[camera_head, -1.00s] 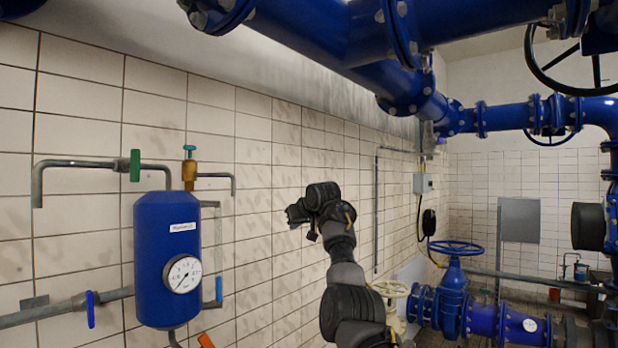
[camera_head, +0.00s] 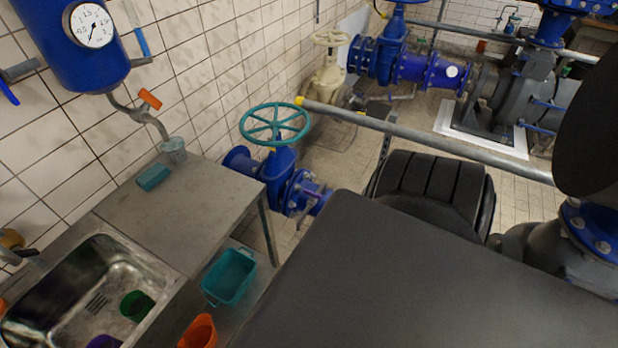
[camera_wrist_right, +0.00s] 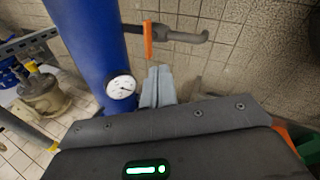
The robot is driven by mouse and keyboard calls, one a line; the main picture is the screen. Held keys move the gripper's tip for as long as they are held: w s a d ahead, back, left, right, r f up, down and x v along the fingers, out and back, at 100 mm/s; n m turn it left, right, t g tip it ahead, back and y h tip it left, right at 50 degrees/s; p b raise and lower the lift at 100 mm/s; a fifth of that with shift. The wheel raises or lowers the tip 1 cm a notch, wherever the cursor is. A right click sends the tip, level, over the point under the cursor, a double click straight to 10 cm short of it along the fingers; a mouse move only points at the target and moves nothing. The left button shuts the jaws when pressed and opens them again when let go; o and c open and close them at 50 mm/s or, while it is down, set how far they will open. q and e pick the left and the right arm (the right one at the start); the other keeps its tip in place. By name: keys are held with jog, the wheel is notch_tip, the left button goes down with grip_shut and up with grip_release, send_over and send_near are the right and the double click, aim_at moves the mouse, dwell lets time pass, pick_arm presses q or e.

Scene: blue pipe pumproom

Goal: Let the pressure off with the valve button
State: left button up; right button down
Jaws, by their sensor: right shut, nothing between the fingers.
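The blue pressure vessel (camera_head: 72,45) hangs on the tiled wall at the upper left of the head view, its top cut off. Its round white gauge (camera_head: 92,26) faces me. The valve button is in neither current view. In the right wrist view the vessel (camera_wrist_right: 92,45) stands upper left with its gauge (camera_wrist_right: 120,87). My right gripper (camera_wrist_right: 158,72) is shut and empty; its fingers appear just right of the gauge in the picture. I cannot tell whether they touch the vessel. My left gripper is not in view.
A sink (camera_head: 60,290) is lower left. A teal handwheel valve (camera_head: 275,124) and a grey rail (camera_head: 420,140) stand beyond the counter.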

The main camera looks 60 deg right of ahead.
jog(key=s+a+f+y+b, duration=0.1)
jog(key=s+a+f, duration=0.1)
jog(key=a, duration=0.9)
jog(key=s+a+f+y+b, duration=0.1)
jog(key=a+f, duration=0.4)
jog(key=a, duration=0.6)
jog(key=s+a+f+m+y+b, duration=0.1)
jog(key=s+a+f, duration=0.3)
jog(key=a, duration=0.8)
jog(key=shift+s+f+g+y+b, duration=0.2)
jog(key=shift+s+g+y+b, duration=0.2)
jog(key=shift+s+y, duration=0.35)
jog(key=shift+s, duration=0.1)
